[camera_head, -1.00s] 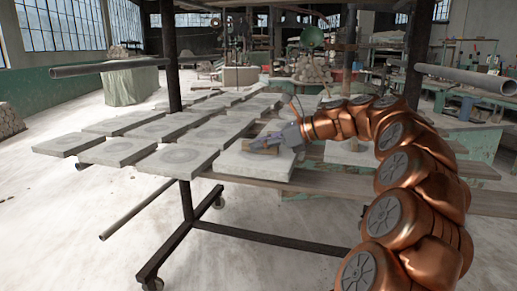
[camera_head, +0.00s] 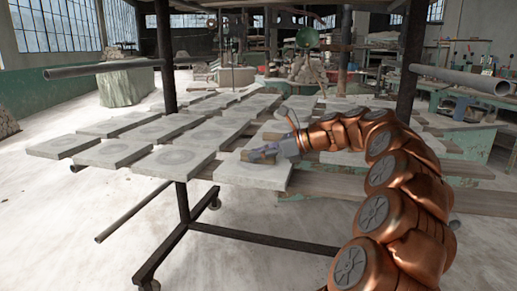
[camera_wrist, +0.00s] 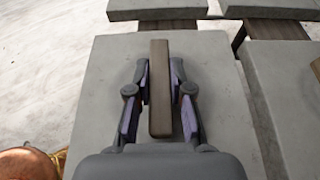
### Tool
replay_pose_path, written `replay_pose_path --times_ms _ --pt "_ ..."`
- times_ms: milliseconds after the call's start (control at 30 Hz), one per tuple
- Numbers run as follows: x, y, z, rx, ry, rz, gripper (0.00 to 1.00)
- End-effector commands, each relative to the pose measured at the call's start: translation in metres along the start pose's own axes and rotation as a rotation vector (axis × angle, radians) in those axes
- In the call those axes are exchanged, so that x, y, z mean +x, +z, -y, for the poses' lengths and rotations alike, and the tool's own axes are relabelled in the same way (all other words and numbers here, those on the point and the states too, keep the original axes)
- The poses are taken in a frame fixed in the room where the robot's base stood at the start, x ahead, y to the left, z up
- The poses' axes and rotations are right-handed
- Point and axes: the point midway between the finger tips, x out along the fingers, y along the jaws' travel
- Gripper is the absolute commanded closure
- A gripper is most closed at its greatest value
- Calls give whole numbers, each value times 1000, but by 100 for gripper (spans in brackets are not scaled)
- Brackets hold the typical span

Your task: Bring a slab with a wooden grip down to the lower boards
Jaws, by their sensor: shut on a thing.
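A grey square slab (camera_head: 245,175) with a wooden grip (camera_head: 263,153) on top is at the front right of the rack's slab rows. In the wrist view the slab (camera_wrist: 220,90) fills the middle and the wooden grip (camera_wrist: 160,85) stands up as a long brown bar. My gripper (camera_wrist: 160,88) is shut on the grip, one finger along each side. It shows from the side in the head view (camera_head: 268,153). I cannot tell whether the slab rests on the boards or hangs just above them. Wooden boards (camera_head: 340,186) run out to the right, below the slab's level.
Several other slabs (camera_head: 180,160) lie in rows to the left and behind, close to the held one. Dark rack posts (camera_head: 163,60) and pipe arms (camera_head: 460,80) stand around. A wheeled frame (camera_head: 260,238) is below. The floor at left is clear.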

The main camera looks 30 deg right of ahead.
Motion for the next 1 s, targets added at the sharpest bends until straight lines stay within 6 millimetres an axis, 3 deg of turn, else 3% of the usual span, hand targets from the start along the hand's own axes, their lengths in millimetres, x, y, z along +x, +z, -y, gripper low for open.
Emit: replay_pose_path --times_ms 1000 --pt "2 -5 -1 -1 1 4 100"
